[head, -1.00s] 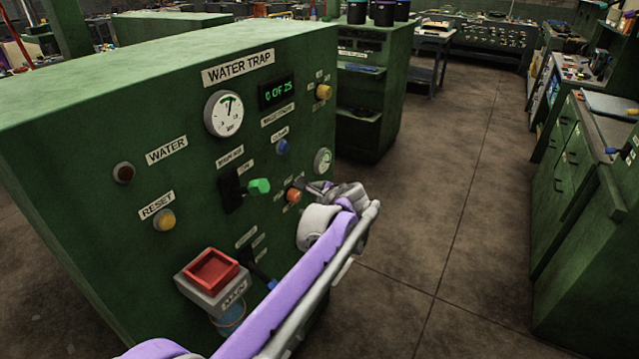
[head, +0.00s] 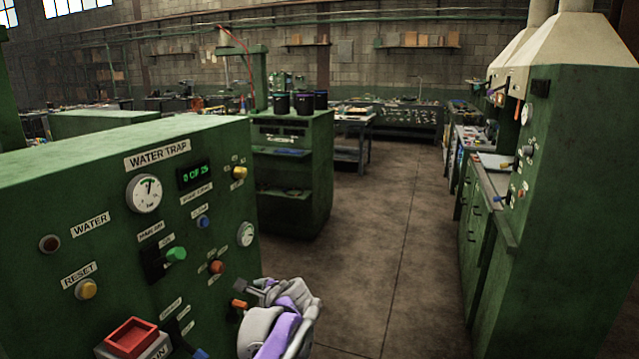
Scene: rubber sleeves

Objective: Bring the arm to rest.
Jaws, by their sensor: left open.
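My left arm, purple and grey, comes in at the bottom middle of the head view. Its left gripper (head: 254,289) is open, small and partly hidden by my own wrist. It is at the lower right of the green water trap cabinet (head: 75,165), close to an orange knob (head: 238,304) on the panel. I cannot tell whether it touches the panel. Nothing shows between its fingers. My right gripper is not in view.
The panel carries a gauge (head: 144,193), a green-handled switch (head: 176,254) and a red square button (head: 131,338). Bare floor (head: 365,230) lies right of my gripper. A green cabinet with dark pots (head: 303,102) stands behind, and a green bench (head: 478,240) lines the right.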

